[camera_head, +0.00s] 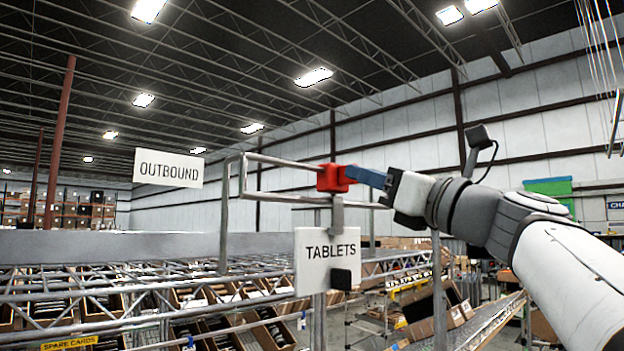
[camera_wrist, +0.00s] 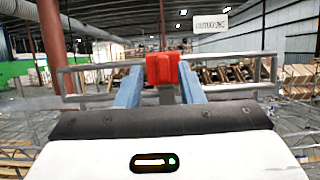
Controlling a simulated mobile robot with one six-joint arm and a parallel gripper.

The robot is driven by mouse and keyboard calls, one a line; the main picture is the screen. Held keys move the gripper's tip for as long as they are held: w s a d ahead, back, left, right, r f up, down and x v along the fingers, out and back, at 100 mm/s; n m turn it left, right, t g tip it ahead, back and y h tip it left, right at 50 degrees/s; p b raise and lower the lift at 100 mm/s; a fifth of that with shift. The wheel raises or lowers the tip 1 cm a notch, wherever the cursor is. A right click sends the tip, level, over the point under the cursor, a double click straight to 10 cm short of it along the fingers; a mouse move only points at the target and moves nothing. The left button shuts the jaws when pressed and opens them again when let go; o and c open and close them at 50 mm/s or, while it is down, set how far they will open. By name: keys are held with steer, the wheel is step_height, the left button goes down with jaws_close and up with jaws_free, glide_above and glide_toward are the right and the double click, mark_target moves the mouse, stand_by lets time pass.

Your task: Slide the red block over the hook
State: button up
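The red block (camera_head: 333,178) is at the tips of my gripper's blue fingers (camera_head: 368,177), high over the racks. In the wrist view the red block (camera_wrist: 162,69) sits between the two finger ends of my gripper (camera_wrist: 161,72), which appear closed on its sides. A grey bent rail (camera_head: 283,163), which looks like the hook, reaches from the left to the block. Its upper bar meets the block's left side in the picture. I cannot tell whether the bar enters the block or only lines up with it. The block's contact faces are hidden.
A white TABLETS sign (camera_head: 323,262) hangs just below the block, with a grey bracket (camera_head: 337,216) above it. An OUTBOUND sign (camera_head: 168,168) is farther left. Metal racks with tilted cartons (camera_head: 262,330) fill the area below. Open air surrounds the block above.

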steer(key=shift+b+v, duration=0.6)
steer(key=shift+v, duration=1.85)
steer(key=w+a+f+n+g+h, duration=0.1)
steer(key=a+f+n+g+h, duration=0.2)
steer(key=f, duration=0.8)
steer(key=f+n+g+h, duration=0.2)
steer(key=f+n, duration=0.2)
steer(key=f, duration=0.6)
steer(key=w+a+f+n+g+h, duration=0.1)
steer(key=a+f+n+g+h, duration=0.2)
steer(key=f, duration=0.8)
steer(key=s+d+f+n+g+h, duration=0.2)
steer(key=s+f+n, duration=0.2)
steer(key=f+n, duration=0.2)
steer(key=s+d+f+n+g+h, duration=0.1)
steer(key=s+f+n, duration=0.3)
steer(key=f, duration=0.6)
steer(key=s+d+f+n+g+h, duration=0.2)
steer(key=s+f+n+h, duration=0.1)
steer(key=f+n, duration=0.4)
steer(key=shift+s+d+f+n+g+h, duration=0.3)
steer(key=shift+s+f+n+g+h, duration=0.1)
steer(key=shift+s, duration=0.4)
